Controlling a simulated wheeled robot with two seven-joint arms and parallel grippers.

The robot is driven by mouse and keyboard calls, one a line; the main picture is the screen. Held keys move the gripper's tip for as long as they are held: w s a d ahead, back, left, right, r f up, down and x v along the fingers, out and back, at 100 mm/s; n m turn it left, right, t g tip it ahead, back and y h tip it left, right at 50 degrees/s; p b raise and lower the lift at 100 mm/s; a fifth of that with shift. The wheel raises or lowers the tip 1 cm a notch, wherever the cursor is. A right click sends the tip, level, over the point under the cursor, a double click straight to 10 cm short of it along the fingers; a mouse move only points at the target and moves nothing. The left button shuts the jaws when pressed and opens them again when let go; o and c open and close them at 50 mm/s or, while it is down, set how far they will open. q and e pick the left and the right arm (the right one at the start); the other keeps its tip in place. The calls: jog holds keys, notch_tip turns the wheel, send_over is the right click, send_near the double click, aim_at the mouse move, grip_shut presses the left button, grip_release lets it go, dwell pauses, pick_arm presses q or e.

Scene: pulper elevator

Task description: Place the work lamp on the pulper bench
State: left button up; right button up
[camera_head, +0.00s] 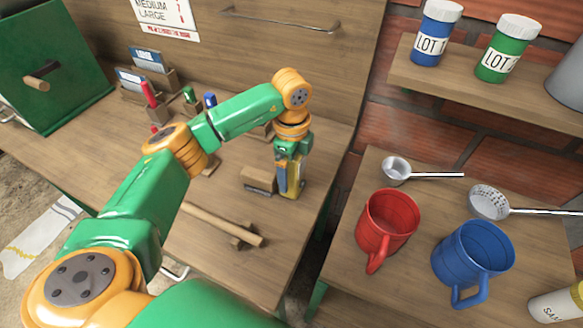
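My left gripper (289,165) points down over the right part of the wooden pulper bench (215,235). Its fingers are around a slim yellow and dark upright thing, which looks like the work lamp (293,185). The fingers hide much of it. Its lower end is at or just above the bench top; I cannot tell whether it touches. A small wooden block (259,179) is just left of the gripper. My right gripper is not in view.
A wooden handle-like bar (222,223) lies on the bench in front. Card holders and small tools stand at the back, partly behind my arm. A green box (55,65) is at left. A side table (345,240) holds red (388,220) and blue (474,252) mugs.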

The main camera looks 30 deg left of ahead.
pick_arm(q)
jog(key=shift+r, duration=0.1)
notch_tip(320, 180, up, 6)
jog(key=shift+r+b, duration=0.25)
jog(key=shift+b, duration=0.5)
notch_tip(320, 180, up, 6)
jog(key=shift+f+p, duration=0.15)
jog(key=shift+p, duration=0.45)
